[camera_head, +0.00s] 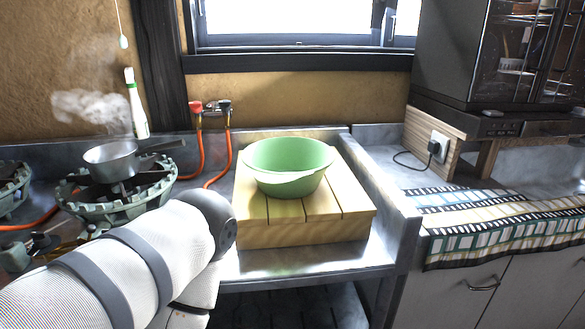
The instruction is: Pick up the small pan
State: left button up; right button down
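The small pan (111,161) is a grey metal pan sitting on a green-grey gas burner (153,189) at the left. Its handle points right toward the wall, and pale steam or smoke rises above it. My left arm comes in from the lower left, and its thick white forearm and dark joint are in front of the counter, below and right of the pan. The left gripper is not visible; it is out of the frame or hidden. My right arm and gripper are not in view.
A green bowl (287,166) stands on a slatted wooden block (306,231) right of the burner. Orange gas hoses (227,150) run along the wall. A white-green bottle (136,107) is behind the pan. A patterned cloth (500,235) covers the right counter's edge.

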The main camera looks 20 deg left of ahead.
aim_at(112, 170)
jog(key=u, duration=1.75)
jog(key=i+j+z, duration=0.3)
jog(key=j+z, duration=0.15)
jog(key=j, duration=0.4)
jog(key=i+j+z, duration=0.15)
jog(key=j+z, duration=0.3)
jog(key=j, duration=0.4)
jog(key=j+z, duration=0.45)
jog(key=j, duration=0.5)
